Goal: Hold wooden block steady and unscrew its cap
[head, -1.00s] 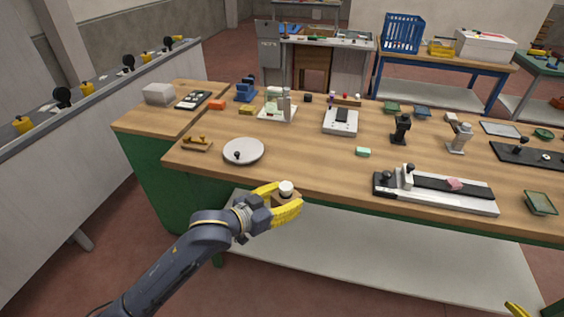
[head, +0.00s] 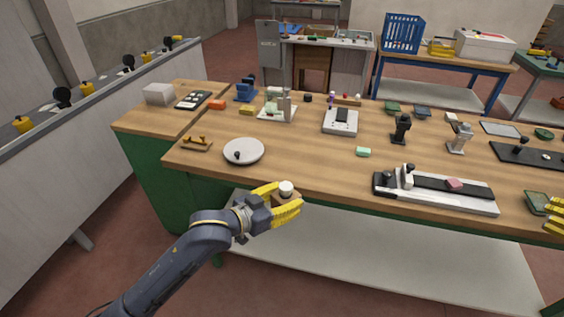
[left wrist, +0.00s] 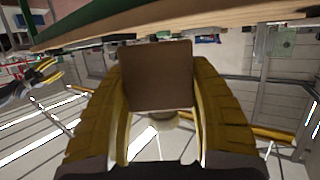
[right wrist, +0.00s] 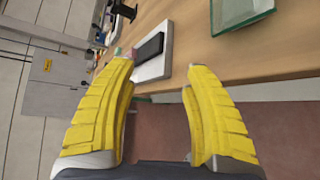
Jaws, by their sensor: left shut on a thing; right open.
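The wooden block (head: 283,199) with its white cap (head: 286,188) on top is held in my left gripper (head: 284,203), just in front of the workbench's front edge. In the left wrist view the block (left wrist: 157,76) sits between the two yellow fingers, and part of the cap (left wrist: 163,120) shows beyond it. My right gripper (head: 556,215) shows at the right edge of the head view, near the bench's front edge and far from the block. In the right wrist view its fingers (right wrist: 158,80) are apart with nothing between them.
The wooden workbench (head: 290,165) spans the view. A round white plate (head: 243,151) and a long fixture (head: 435,191) lie near its front edge. A green glass tray (head: 537,203) is close to my right gripper. The space between the grippers in front of the bench is free.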

